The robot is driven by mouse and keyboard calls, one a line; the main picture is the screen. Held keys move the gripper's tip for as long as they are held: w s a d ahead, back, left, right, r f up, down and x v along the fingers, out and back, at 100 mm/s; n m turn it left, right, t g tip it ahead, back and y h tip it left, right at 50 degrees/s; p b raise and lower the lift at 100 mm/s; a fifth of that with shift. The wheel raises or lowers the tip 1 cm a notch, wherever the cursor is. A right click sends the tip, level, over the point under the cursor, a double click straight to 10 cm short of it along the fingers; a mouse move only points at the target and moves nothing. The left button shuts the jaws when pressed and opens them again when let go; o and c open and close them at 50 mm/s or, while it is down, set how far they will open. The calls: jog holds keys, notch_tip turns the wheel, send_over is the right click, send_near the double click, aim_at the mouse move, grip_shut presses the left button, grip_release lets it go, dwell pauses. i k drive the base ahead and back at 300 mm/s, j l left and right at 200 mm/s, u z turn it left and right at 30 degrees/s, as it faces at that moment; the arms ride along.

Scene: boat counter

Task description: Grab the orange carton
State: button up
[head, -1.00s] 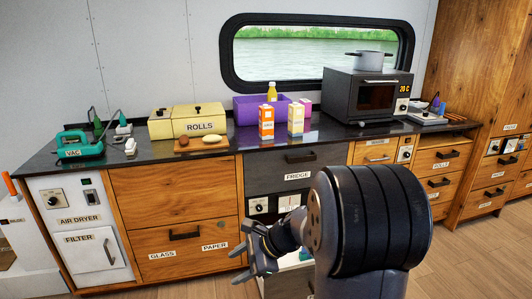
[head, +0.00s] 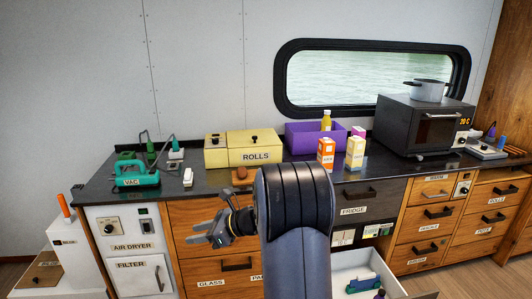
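The orange carton (head: 326,154) stands upright on the dark counter. It is orange and white with a gabled top. A cream-coloured carton (head: 355,153) stands just to its right. My gripper (head: 205,233) is at the left of my arm, in front of the wooden drawers and below the counter top. Its fingers are spread apart and nothing shows between them. It is well to the left of the orange carton and lower than it.
A purple bin (head: 302,138) with a yellow bottle (head: 326,120) stands behind the cartons. A yellow rolls box (head: 253,146) is to the left, a dark oven (head: 425,127) to the right. A white drawer (head: 362,268) is open below the counter, with items inside.

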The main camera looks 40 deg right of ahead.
aim_at(326, 145)
jog(key=i+j, duration=0.15)
jog(key=i, duration=0.3)
jog(key=i+j, duration=0.2)
jog(key=i, duration=0.25)
jog(key=i+l+z, duration=0.1)
jog(key=z, duration=0.3)
jog(key=i+z, duration=0.25)
jog(key=z, duration=0.15)
jog(key=i+z, duration=0.2)
jog(key=z, duration=0.15)
jog(key=i+j+z, duration=0.1)
jog(key=z, duration=0.3)
jog(key=i+z, duration=0.4)
jog(key=i+j+z, duration=0.1)
jog(key=i+z, duration=0.3)
jog(key=i, duration=0.15)
